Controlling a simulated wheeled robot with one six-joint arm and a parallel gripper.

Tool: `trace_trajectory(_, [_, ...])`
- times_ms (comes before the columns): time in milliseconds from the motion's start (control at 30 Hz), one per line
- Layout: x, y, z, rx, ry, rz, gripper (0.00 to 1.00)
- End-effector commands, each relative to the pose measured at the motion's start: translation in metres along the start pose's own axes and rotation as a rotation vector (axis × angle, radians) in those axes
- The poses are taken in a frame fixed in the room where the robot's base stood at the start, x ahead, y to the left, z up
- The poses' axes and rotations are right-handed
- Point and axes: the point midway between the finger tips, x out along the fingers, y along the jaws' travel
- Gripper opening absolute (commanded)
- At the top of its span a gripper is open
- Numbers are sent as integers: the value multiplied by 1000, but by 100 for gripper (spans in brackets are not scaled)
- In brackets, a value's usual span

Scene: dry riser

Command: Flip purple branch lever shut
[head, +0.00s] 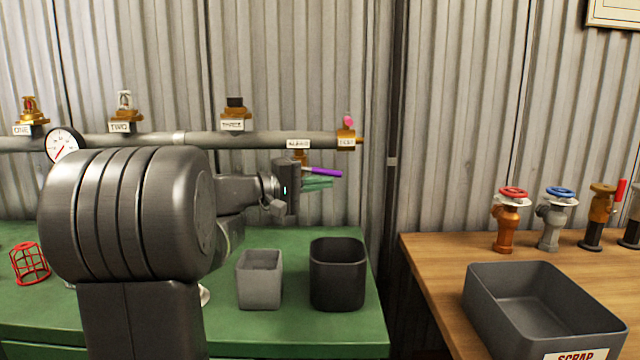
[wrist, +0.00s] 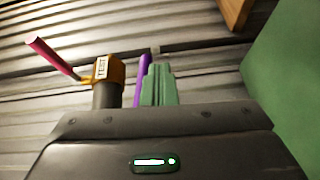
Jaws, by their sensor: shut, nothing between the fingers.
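The purple lever (head: 326,172) sticks out to the right from the branch under the pipe, near a white label. Its handle lies about level in the head view. In the wrist view the purple lever (wrist: 143,80) stands just left of my gripper fingers, very close; I cannot tell whether they touch. My gripper (head: 318,184) is shut and empty, its green fingers just below the lever. The fingers also show in the wrist view (wrist: 159,82). The branch valve body is mostly hidden behind my wrist.
A brass test fitting (head: 346,134) with a pink lever (wrist: 52,58) ends the grey pipe (head: 205,140) beside the purple lever. A light grey bin (head: 259,285) and a black bin (head: 338,280) stand below on the green bench. A scrap tray (head: 540,305) is at right.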

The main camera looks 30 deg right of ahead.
Motion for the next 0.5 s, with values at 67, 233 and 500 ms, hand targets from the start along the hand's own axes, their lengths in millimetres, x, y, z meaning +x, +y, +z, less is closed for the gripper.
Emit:
trace_trajectory(67, [-2, 1, 0, 0, 1, 0, 0])
trace_trajectory(233, [-22, 2, -1, 0, 4, 0, 0])
trace_trajectory(500, [-78, 2, -1, 0, 6, 0, 0])
